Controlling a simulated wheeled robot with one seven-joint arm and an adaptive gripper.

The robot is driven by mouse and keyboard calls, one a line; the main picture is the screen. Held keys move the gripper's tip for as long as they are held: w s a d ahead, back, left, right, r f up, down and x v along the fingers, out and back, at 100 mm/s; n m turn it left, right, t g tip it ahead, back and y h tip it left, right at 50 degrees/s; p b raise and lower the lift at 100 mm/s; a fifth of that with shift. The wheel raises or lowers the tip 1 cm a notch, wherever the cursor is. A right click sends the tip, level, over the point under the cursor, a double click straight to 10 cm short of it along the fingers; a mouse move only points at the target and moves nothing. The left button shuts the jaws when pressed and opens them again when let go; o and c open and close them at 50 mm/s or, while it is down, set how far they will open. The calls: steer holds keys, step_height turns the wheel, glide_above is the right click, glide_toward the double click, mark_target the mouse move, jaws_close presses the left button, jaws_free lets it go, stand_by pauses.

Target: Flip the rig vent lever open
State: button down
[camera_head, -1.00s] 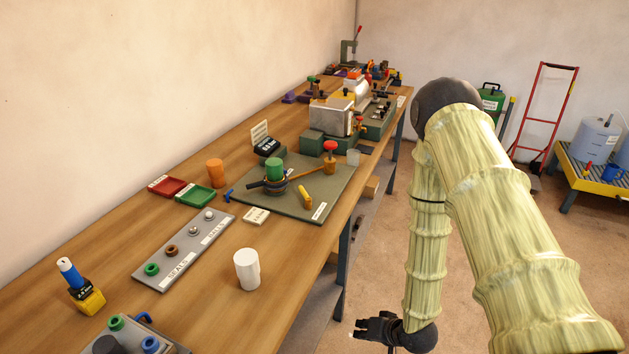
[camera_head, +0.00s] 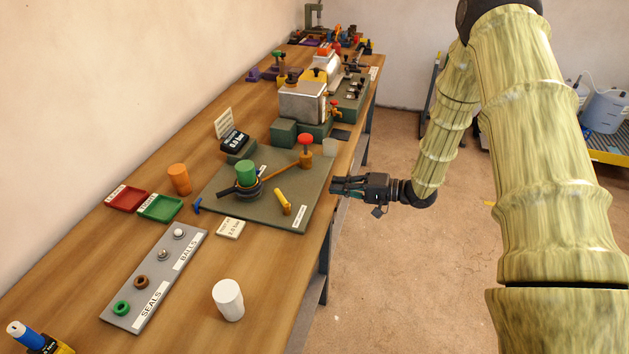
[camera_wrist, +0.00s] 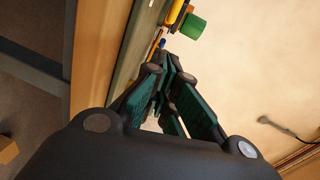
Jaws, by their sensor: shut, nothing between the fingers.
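The rig stands on a grey-green plate (camera_head: 237,206) on the bench. It has a green cylinder (camera_head: 246,172) on a dark round holder, and an orange-brown bar (camera_head: 283,171) running to a post under a red knob (camera_head: 305,139). A short yellow lever (camera_head: 283,201) sits near the plate's front edge, slanted; I take it for the vent lever. My gripper (camera_head: 334,187) is shut and empty, to the right of the yellow lever and apart from it, just off the bench edge. In the wrist view, the shut fingers (camera_wrist: 167,72) point towards the plate side, with the green cylinder (camera_wrist: 194,25) beyond.
A metal box (camera_head: 302,103) on a green base stands farther back. A white cup (camera_head: 228,300) and a grey seals-and-balls tray (camera_head: 155,278) are in front. Open floor lies right of the bench.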

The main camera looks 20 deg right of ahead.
mark_target(296, 199)
steer(key=a, duration=0.2)
steer(key=a+r+p, duration=0.1)
steer(key=shift+w+a, duration=0.35)
steer(key=x, duration=0.2)
steer(key=p+x, duration=0.1)
steer(key=x, duration=0.3)
steer(key=shift+w+d+f+p, duration=0.3)
steer(key=shift+f+p, duration=0.1)
steer(key=a, duration=0.1)
steer(key=s+a+p, duration=0.1)
steer(key=a, duration=0.1)
steer(key=shift+f, duration=0.2)
steer(key=shift+a+f+p, duration=0.2)
steer(key=shift+a+p, duration=0.1)
steer(key=shift+a, duration=0.15)
steer(key=shift+w, duration=0.1)
